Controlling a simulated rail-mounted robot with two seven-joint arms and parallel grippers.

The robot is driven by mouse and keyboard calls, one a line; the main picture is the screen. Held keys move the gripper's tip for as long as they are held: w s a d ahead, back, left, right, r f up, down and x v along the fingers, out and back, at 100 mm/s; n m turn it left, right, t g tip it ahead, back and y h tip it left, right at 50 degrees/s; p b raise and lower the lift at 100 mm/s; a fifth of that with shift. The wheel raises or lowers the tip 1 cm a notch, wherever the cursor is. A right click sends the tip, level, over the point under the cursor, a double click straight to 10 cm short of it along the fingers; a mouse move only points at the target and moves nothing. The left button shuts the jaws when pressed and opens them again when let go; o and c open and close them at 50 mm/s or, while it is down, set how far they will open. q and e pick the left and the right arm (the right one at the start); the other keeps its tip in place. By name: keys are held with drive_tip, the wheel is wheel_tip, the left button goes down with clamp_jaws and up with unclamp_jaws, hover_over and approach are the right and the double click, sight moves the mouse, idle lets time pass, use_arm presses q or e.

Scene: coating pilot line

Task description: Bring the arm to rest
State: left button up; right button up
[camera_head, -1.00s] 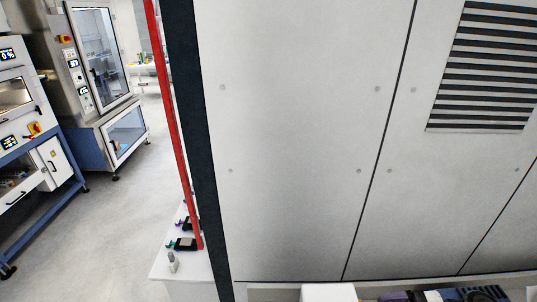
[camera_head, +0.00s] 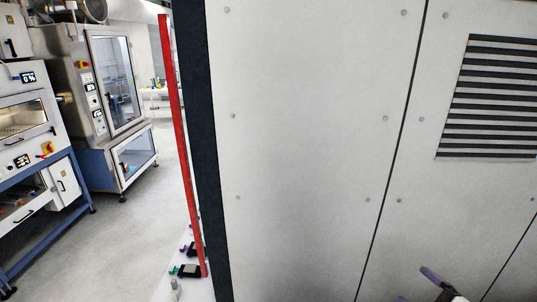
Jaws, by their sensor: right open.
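My right gripper (camera_head: 420,284) shows at the bottom edge, right of the middle. One dark finger and part of a grey body are in view, with a trace of the other finger at the picture's edge. It is open, and I see nothing between the fingers. It shows in front of a large pale panelled wall (camera_head: 310,150); the gap to the wall is hard to judge. The rest of this arm is below the picture. My left gripper is not in view.
A dark post (camera_head: 202,130) and a red upright strip (camera_head: 182,140) edge the panel. A white bench (camera_head: 196,289) with small items stands low beside them. Steel cabinets (camera_head: 75,100) and a blue-framed oven unit (camera_head: 30,150) stand left. Grey floor (camera_head: 125,225) is free between.

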drive_tip(key=s+a+f+m+g+h, duration=0.2)
drive_tip(key=s+a+f+m+g, duration=0.1)
drive_tip(key=s+f, duration=0.5)
drive_tip(key=s+a+f+m+g+h, duration=0.2)
drive_tip(key=s+a+f+m+g, duration=0.2)
drive_tip(key=s+f, duration=0.5)
drive_tip(key=s+a+f+m+g+h, duration=0.2)
drive_tip(key=s+a+f+m+g, duration=0.2)
drive_tip(key=s+f, duration=0.5)
drive_tip(key=s+m+g, duration=0.1)
drive_tip(key=s+m, duration=0.1)
drive_tip(key=s, duration=0.4)
drive_tip(key=shift+m+h, duration=0.3)
drive_tip(key=shift+s+a+f+g, duration=0.1)
drive_tip(key=shift+s+f+g, duration=0.1)
drive_tip(key=shift+s+g, duration=0.15)
drive_tip(key=shift+c, duration=0.2)
